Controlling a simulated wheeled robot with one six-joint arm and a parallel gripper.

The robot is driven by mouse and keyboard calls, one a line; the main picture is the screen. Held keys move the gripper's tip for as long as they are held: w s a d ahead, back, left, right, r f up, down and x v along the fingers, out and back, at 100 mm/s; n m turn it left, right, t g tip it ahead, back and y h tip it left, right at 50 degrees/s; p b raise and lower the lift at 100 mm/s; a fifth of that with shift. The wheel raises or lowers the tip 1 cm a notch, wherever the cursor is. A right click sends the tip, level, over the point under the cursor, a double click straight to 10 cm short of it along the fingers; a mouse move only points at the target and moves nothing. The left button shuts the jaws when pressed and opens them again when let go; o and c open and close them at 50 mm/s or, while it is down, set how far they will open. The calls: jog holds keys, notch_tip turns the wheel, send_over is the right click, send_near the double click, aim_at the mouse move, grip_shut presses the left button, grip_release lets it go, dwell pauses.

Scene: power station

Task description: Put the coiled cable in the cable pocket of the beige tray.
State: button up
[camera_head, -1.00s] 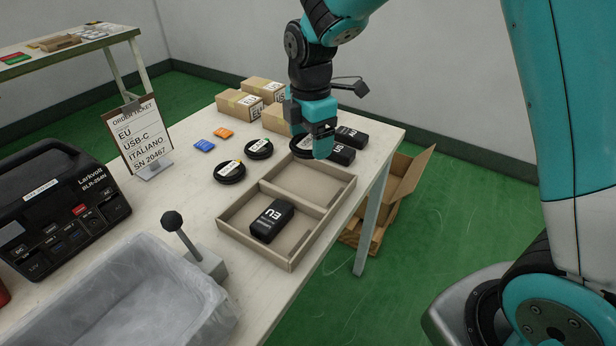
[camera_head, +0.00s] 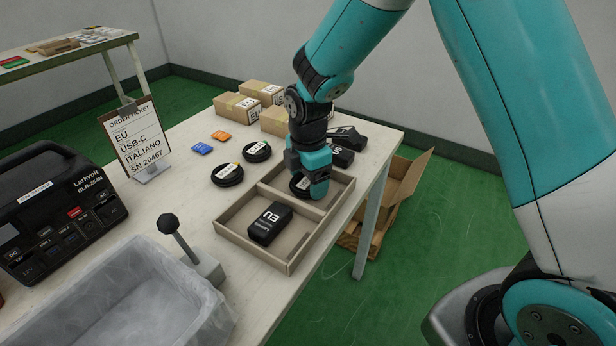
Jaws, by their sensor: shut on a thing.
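The beige tray (camera_head: 233,238) lies on the table with two compartments. Its front compartment holds a black EU adapter (camera_head: 269,222). My gripper (camera_head: 310,193) is over the back compartment, shut on a black coiled cable (camera_head: 297,186) with a white label. The cable sits low in or just above that compartment; I cannot tell whether it touches the floor. My fingers hide part of the coil.
Two other coiled cables (camera_head: 227,175) lie left of the tray. Blue and orange cards (camera_head: 202,148), small cartons (camera_head: 237,107) and black adapters (camera_head: 342,156) are nearby. A stamp-like lever (camera_head: 170,223) and a lined bin (camera_head: 130,295) stand in front.

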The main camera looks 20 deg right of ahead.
jog(key=o, duration=0.9)
notch_tip(320, 180, up, 11)
jog(key=p, duration=0.1)
jog(key=s+a+r+m+y, duration=0.1)
jog(key=s+m, duration=0.3)
jog(key=s, duration=0.4)
jog(key=s+a+r+m+y, duration=0.1)
jog(key=s+r+m, duration=0.3)
jog(key=s, duration=0.4)
jog(key=s+a+r+m+y, duration=0.2)
jog(key=s+m, duration=0.3)
jog(key=s, duration=0.3)
jog(key=shift+s+a+r, duration=0.4)
jog(key=shift+a+r, duration=0.05)
jog(key=shift+r, duration=0.3)
